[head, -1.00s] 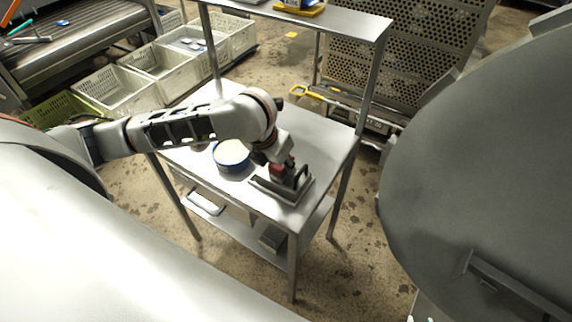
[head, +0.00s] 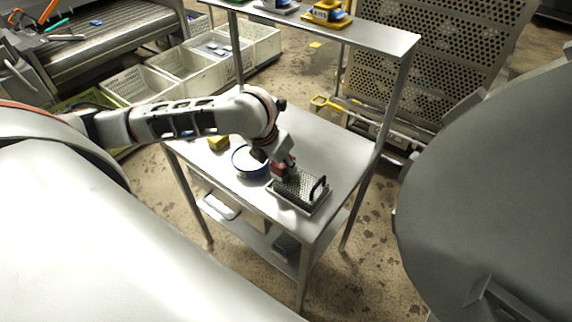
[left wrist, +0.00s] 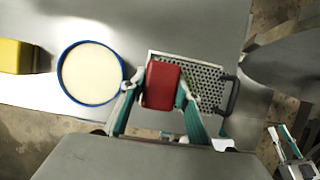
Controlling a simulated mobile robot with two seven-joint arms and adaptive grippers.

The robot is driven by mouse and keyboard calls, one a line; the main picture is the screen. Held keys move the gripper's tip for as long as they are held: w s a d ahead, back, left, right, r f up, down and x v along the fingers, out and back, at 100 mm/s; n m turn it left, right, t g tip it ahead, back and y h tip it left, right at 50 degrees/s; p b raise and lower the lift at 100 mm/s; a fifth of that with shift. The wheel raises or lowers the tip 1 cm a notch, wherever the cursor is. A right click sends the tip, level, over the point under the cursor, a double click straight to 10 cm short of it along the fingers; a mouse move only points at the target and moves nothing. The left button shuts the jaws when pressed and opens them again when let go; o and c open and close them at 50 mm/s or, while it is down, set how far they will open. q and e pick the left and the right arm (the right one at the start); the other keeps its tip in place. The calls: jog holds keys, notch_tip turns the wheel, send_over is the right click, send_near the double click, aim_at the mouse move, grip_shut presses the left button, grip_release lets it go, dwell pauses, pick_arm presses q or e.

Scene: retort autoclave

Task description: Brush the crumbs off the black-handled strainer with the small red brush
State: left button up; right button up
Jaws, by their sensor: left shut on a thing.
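The black-handled strainer (head: 310,195) is a perforated metal plate in a rectangular frame, lying on the metal table. Its black handle stands at its right end. It also shows in the left wrist view (left wrist: 208,78). My left gripper (head: 284,168) is shut on the small red brush (left wrist: 162,86), over the strainer's left end. In the left wrist view, the brush sits between the fingertips (left wrist: 158,88) and hides part of the plate. Its bristles are hidden, so contact is unclear. I cannot make out crumbs. What looks like my right gripper (left wrist: 291,148) shows at the lower right there.
A blue-rimmed round container with pale contents (head: 248,161) stands just left of the strainer. A yellow block (head: 218,143) is farther left. A raised shelf (head: 380,36) spans the table's back. A large grey round door (head: 500,190) stands to the right.

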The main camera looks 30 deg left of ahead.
aim_at(310, 181)
pick_arm(q)
jog(key=shift+w+f, duration=0.1)
jog(key=shift+w, duration=0.2)
jog(key=shift+d, duration=0.2)
jog(key=shift+c, duration=0.4)
jog(key=shift+s+d, duration=0.2)
jog(key=shift+d, duration=3.15)
jog(key=shift+s+d+r, duration=0.1)
jog(key=shift+d+r, duration=0.1)
jog(key=shift+d, duration=0.15)
